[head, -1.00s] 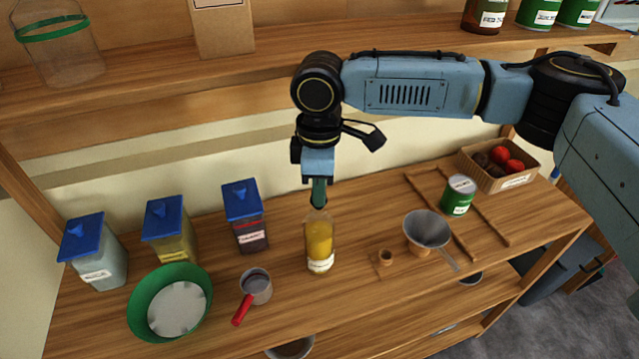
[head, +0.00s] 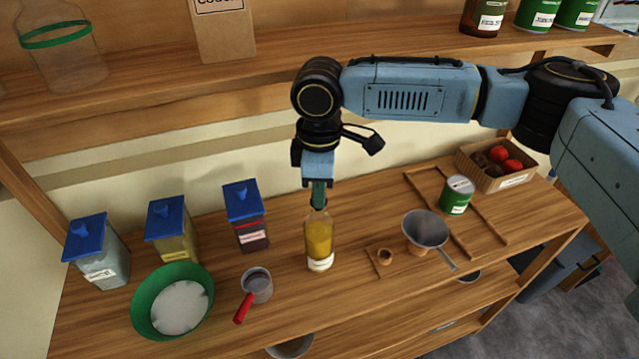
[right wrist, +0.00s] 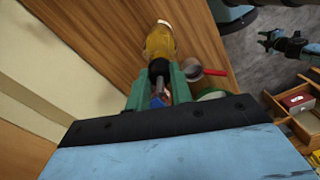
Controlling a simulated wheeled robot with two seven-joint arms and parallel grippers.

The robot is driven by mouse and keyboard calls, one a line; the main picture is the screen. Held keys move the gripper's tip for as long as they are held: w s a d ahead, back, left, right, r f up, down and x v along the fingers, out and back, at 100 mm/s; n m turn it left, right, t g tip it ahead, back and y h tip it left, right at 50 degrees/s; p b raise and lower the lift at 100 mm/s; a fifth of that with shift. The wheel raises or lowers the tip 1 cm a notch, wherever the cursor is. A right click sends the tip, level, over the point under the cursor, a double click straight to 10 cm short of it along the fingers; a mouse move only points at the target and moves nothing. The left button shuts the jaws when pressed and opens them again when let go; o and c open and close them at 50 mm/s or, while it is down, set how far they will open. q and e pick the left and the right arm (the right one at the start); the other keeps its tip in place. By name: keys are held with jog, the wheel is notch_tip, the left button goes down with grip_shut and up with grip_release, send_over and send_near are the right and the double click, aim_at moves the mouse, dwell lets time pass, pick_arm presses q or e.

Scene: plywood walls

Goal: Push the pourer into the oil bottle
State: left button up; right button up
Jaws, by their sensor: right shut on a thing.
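The oil bottle (head: 319,240) stands upright on the wooden counter, with yellow oil and a white label. Its oil also shows in the right wrist view (right wrist: 160,42). My right gripper (head: 318,204) points straight down over the bottle's mouth. Its green fingers are shut on the pourer (right wrist: 158,69), whose dark part shows at the bottle's neck in the right wrist view. The fingers hide much of the pourer, and I cannot tell how deep it sits. My left gripper (right wrist: 267,40) seems to show small at the right wrist view's edge; its jaw state is unclear.
Blue-lidded canisters (head: 172,236), a green bowl (head: 142,318) and a red-handled cup (head: 257,285) stand left of the bottle. A small wooden holder (head: 385,257), a funnel (head: 426,230), a green can (head: 457,195) and a produce box (head: 515,181) are right. A shelf (head: 150,85) runs behind.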

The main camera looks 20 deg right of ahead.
jog(key=shift+p, duration=0.65)
dwell(0.6)
jog(key=shift+f+p, duration=0.45)
jog(key=shift+f, duration=0.1)
dwell(0.8)
jog(key=shift+f+p, duration=0.2)
jog(key=shift+p, duration=0.35)
dwell(0.3)
jog(key=o, duration=1.5)
